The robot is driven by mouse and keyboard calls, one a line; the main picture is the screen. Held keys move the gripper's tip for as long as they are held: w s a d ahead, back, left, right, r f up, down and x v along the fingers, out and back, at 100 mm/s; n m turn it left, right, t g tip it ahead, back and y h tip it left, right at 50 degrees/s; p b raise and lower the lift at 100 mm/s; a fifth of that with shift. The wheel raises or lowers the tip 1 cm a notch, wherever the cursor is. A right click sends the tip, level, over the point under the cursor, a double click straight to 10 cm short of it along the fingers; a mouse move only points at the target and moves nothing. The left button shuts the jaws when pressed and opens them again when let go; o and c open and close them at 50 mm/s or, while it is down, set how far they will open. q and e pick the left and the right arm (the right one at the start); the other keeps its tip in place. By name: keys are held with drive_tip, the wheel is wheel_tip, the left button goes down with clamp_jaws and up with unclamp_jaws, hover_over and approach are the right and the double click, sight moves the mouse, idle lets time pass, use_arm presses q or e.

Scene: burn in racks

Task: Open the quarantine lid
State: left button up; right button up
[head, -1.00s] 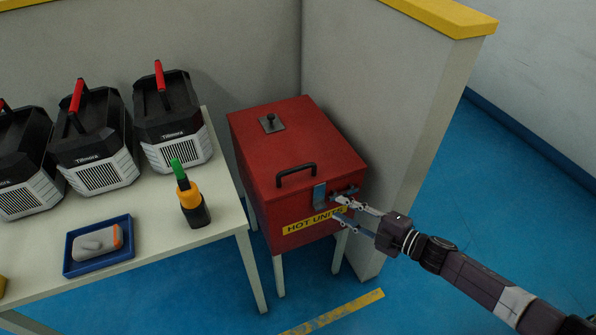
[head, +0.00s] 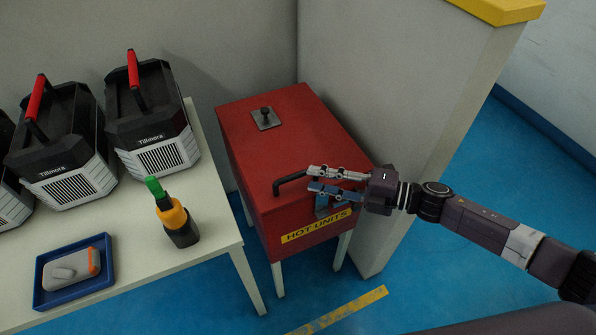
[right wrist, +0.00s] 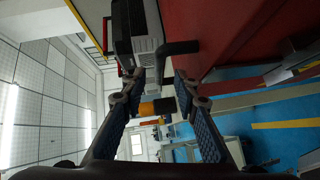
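The red quarantine box labelled HOT UNITS (head: 317,232) stands on pale legs beside the partition. Its red lid (head: 290,130) is down and looks closed. A black handle (head: 290,184) sits at the lid's front edge, its right part hidden by my gripper. My right gripper (head: 312,178) is open at the handle's right end. In the right wrist view the handle (right wrist: 180,47) shows just past the parted fingertips (right wrist: 157,82), with nothing visibly clamped. My left gripper is out of view.
A table on the left holds several Tillmora units (head: 153,120), an orange and black tool with a green tip (head: 172,215), and a blue tray (head: 45,297) with a grey and orange device. The grey partition (head: 400,90) stands close at the box's right.

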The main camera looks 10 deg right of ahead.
sight(302, 176)
drive_tip(key=x, duration=0.4)
drive_tip(key=shift+w+a, duration=0.1)
drive_tip(key=shift+w, duration=0.05)
drive_tip(key=shift+w+a+f, duration=0.15)
drive_tip(key=shift+w+a, duration=0.05)
drive_tip(key=shift+a, duration=0.3)
drive_tip(key=shift+w, duration=0.1)
drive_tip(key=c, duration=0.7)
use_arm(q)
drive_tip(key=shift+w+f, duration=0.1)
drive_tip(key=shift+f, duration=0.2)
use_arm(e)
clamp_jaws()
